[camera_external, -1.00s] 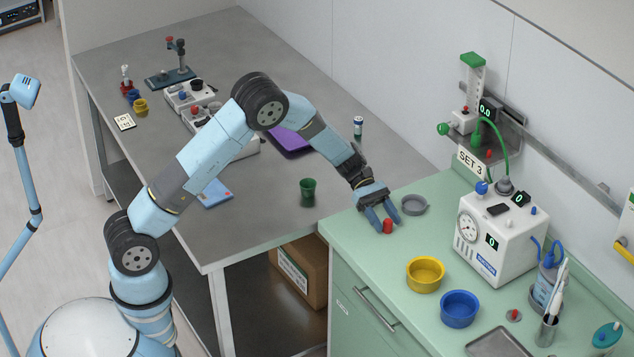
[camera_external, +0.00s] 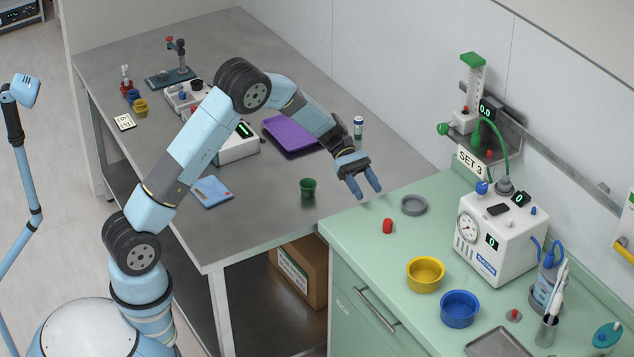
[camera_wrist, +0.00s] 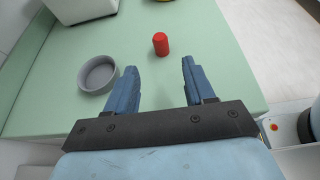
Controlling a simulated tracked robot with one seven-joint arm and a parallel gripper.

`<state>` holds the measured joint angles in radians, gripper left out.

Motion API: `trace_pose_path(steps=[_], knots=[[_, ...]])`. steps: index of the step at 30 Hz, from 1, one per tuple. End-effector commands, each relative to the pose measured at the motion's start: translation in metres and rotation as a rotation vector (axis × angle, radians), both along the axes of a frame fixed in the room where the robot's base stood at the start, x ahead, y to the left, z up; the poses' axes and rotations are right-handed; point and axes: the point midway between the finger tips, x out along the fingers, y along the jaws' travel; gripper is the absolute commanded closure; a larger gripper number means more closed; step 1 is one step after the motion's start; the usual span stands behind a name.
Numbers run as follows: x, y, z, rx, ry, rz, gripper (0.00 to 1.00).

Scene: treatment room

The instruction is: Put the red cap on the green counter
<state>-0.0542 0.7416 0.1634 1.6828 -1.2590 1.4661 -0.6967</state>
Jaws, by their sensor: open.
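The red cap (camera_external: 387,226) stands on the green counter (camera_external: 350,235), near its far left corner, with nothing touching it. My gripper (camera_external: 366,191) is open and empty, up and to the left of the cap, near the edge where the counter meets the grey table. In the wrist view the red cap (camera_wrist: 161,44) is on the green counter (camera_wrist: 215,70), ahead of my open fingers (camera_wrist: 158,80) and roughly in line with the gap between them.
A grey dish (camera_external: 413,205) sits close to the right of the cap. A yellow bowl (camera_external: 425,274), a blue bowl (camera_external: 459,309) and a white device (camera_external: 495,240) also stand on the counter. A green cup (camera_external: 308,190) is on the grey table (camera_external: 260,215).

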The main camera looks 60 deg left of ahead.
Motion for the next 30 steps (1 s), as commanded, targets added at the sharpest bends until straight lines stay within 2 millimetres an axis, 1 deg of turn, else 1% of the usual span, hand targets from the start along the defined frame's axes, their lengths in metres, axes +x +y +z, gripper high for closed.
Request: trace_pose_path(steps=[3, 7, 11, 15, 21, 30], knots=[[0.0, 0.008, 0.004, 0.001, -0.001, 0.0, 0.46], [-0.005, 0.01, 0.013, 0.014, -0.017, -0.013, 0.46], [-0.023, 0.007, 0.038, 0.062, -0.074, -0.056, 0.46], [-0.054, 0.004, 0.074, 0.141, -0.167, -0.126, 0.46], [-0.103, 0.002, 0.117, 0.26, -0.304, -0.234, 0.46], [-0.181, 0.006, 0.167, 0.445, -0.518, -0.406, 0.46]])
